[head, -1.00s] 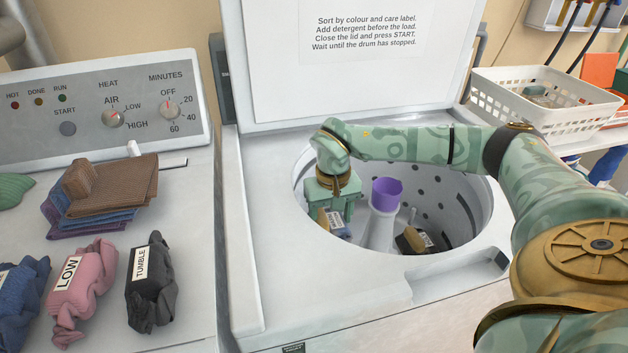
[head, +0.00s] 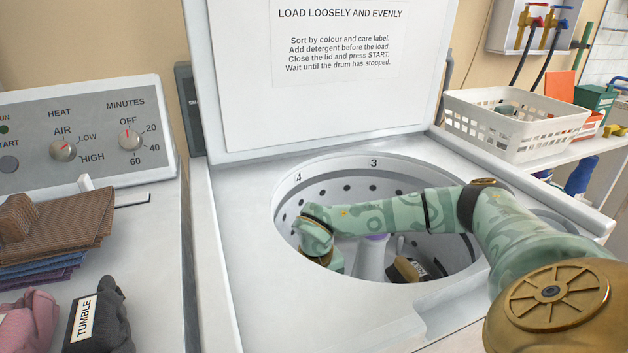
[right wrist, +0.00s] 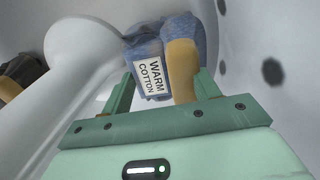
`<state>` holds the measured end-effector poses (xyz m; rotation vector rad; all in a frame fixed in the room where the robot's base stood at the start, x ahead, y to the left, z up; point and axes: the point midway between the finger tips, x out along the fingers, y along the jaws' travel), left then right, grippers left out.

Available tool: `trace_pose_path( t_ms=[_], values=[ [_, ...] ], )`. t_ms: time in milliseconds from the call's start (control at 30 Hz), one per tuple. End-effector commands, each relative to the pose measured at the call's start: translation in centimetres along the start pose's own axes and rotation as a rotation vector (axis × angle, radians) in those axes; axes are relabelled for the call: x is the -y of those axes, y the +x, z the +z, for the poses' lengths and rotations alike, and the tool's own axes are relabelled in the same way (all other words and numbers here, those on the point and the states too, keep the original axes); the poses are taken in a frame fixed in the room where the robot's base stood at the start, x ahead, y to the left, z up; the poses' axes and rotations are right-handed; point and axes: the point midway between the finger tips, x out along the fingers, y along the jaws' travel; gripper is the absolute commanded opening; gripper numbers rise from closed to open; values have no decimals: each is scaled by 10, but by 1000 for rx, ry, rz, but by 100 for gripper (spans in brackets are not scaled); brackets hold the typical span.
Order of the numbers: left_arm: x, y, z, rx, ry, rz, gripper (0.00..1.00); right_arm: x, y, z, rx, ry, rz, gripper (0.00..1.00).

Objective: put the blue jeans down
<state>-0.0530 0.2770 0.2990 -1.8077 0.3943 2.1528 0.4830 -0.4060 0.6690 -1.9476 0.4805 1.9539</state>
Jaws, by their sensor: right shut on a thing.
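The blue jeans (right wrist: 193,28), with a white WARM COTTON label, are between the fingers of my right gripper (right wrist: 155,78) in the right wrist view. The gripper is shut on them. They are down inside the washer drum (head: 330,187), beside the pale central post (right wrist: 85,50). In the head view my right gripper (head: 335,262) reaches into the left part of the drum; its fingers and the jeans are hidden by the drum's front rim. I cannot tell whether the jeans touch the drum floor. My left gripper is not in view.
A dark labelled garment (head: 408,268) lies in the drum right of the post. The lid (head: 330,100) stands open behind. Folded cloths (head: 60,230) and a TUMBLE bundle (head: 103,315) lie on the dryer at left. A white basket (head: 520,125) stands at back right.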

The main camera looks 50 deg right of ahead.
Motion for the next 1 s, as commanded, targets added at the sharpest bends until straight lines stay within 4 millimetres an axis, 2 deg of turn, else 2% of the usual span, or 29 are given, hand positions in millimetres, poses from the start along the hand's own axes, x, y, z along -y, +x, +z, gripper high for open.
trace_pose_path(
  t_ms=[600,633,700,1000],
  values=[
    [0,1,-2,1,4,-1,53,0,10,0,-1,0,-1,18],
    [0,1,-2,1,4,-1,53,0,11,0,0,0,0,63],
    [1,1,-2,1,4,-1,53,0,11,0,0,0,0,83],
    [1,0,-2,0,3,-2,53,0,9,0,0,0,0,83]
  ],
)
